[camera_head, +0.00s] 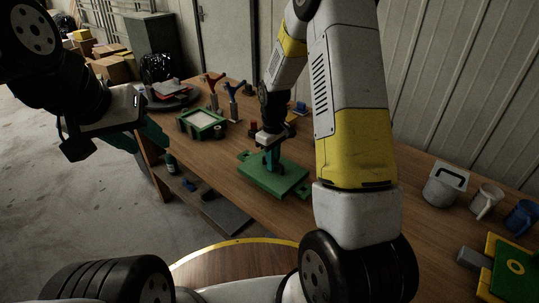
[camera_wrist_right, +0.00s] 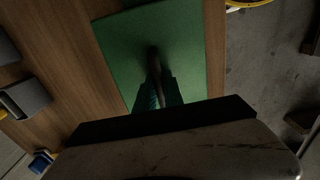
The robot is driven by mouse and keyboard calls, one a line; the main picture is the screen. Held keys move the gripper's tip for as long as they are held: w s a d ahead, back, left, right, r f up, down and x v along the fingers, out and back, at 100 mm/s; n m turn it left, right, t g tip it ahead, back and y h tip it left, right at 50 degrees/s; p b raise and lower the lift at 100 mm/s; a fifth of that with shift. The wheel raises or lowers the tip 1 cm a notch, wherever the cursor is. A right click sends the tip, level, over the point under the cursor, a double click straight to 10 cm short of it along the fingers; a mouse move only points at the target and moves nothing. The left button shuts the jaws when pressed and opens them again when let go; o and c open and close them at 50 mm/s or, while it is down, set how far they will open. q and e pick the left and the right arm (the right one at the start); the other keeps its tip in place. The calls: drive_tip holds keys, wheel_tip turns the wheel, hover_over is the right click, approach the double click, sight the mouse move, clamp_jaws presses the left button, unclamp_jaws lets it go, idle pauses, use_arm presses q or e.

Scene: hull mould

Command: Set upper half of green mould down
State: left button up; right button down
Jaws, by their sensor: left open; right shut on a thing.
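The upper half of the green mould (camera_head: 286,181) is a flat green plate with small lugs, over the wooden table in the head view. My right gripper (camera_head: 271,164) comes down on it from above and is shut on its raised middle part. The right wrist view shows the plate's broad green face (camera_wrist_right: 190,45) below the fingers (camera_wrist_right: 157,88). I cannot tell whether the plate touches the table. Another green mould part (camera_head: 202,124), a frame with a pale inside, sits farther back on the table. My left gripper (camera_head: 112,138) is open and empty beyond the table's left edge.
Two upright tools (camera_head: 232,100) stand behind the pale-filled part. A grey-white container (camera_head: 441,190), a white mug (camera_head: 485,202) and a blue mug (camera_head: 521,217) stand at the right. A yellow-green piece (camera_head: 510,266) lies at lower right. Bare wood (camera_head: 265,212) shows in front of the plate.

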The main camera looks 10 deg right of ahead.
drive_tip(key=shift+w+d, duration=0.15)
drive_tip(key=shift+d, duration=0.4)
drive_tip(key=shift+w+d+f, duration=0.1)
drive_tip(key=shift+d+f, duration=0.1)
drive_tip(key=shift+f, duration=1.6)
drive_tip(key=shift+f, duration=0.1)
drive_tip(key=c, duration=1.5)
unclamp_jaws()
drive_tip(key=shift+o, duration=0.2)
drive_tip(key=s+r+m+t, duration=0.1)
drive_tip(key=s+r, duration=0.1)
drive_tip(key=r, duration=0.8)
drive_tip(key=s+r+m, duration=0.1)
drive_tip(key=s+r, duration=0.2)
drive_tip(key=r, duration=0.8)
drive_tip(key=s+r+m+t+y, duration=0.1)
drive_tip(key=s+r+m+t, duration=0.1)
drive_tip(key=s+r, duration=0.3)
drive_tip(key=s+a+r+m+t+y, duration=0.1)
drive_tip(key=s+r+m+t, duration=0.2)
drive_tip(key=s, duration=1)
wheel_tip(320, 180, up, 2)
drive_tip(key=shift+s+r, duration=0.25)
drive_tip(key=shift+s, duration=0.05)
